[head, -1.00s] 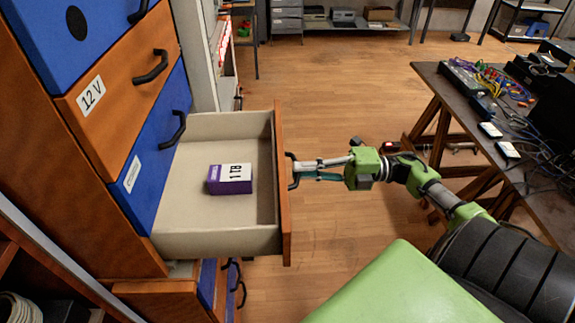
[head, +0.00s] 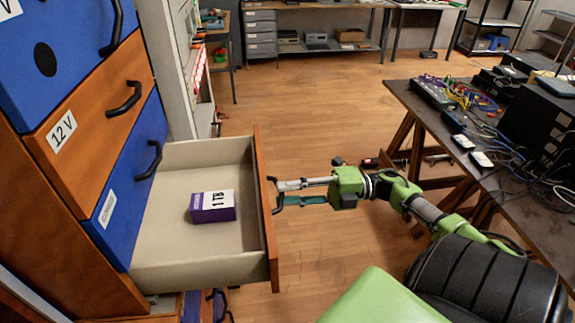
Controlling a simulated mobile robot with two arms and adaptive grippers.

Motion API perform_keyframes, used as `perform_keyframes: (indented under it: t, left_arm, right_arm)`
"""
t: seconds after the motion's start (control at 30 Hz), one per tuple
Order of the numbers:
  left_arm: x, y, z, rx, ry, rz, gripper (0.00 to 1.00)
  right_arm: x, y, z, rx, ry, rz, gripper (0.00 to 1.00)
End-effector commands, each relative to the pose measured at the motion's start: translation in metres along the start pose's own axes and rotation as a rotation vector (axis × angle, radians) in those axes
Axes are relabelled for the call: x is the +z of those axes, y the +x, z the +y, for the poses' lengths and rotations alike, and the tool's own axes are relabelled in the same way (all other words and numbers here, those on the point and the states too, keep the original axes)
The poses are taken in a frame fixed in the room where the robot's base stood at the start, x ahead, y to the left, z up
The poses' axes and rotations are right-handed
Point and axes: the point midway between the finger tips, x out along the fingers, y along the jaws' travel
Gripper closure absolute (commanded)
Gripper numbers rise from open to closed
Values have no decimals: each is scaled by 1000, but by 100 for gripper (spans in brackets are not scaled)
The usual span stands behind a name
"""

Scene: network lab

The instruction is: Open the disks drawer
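The disks drawer (head: 263,215) is pulled well out of the cabinet, with its pale inside showing. A purple and white box marked 1 TB (head: 212,206) lies in it. The drawer's dark handle (head: 274,196) is on the orange front. My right gripper (head: 284,193) is at this handle, with its fingers spread apart, one above the other; the tips are at or just beside the handle. Whether they touch it cannot be told. My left gripper is out of view.
Closed drawers stand above, including an orange one labelled 12 V (head: 100,120) and a blue one (head: 128,190). A dark table (head: 420,110) with cables and devices stands at right. Open wooden floor (head: 310,90) lies beyond the drawer.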

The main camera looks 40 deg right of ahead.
Motion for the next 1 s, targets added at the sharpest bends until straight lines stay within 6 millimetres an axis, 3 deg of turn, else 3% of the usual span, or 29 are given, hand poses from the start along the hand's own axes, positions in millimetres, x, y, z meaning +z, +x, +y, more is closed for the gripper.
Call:
perform_keyframes:
  t: [0.53,0.7,1.0]
  left_arm:
    - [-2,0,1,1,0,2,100]
    - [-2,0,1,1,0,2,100]
    - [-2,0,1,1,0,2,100]
  right_arm:
    - [1,-100,-1,-4,1,-2,74]
    - [0,-115,0,-2,1,-2,74]
    - [0,-117,0,-1,0,-1,74]
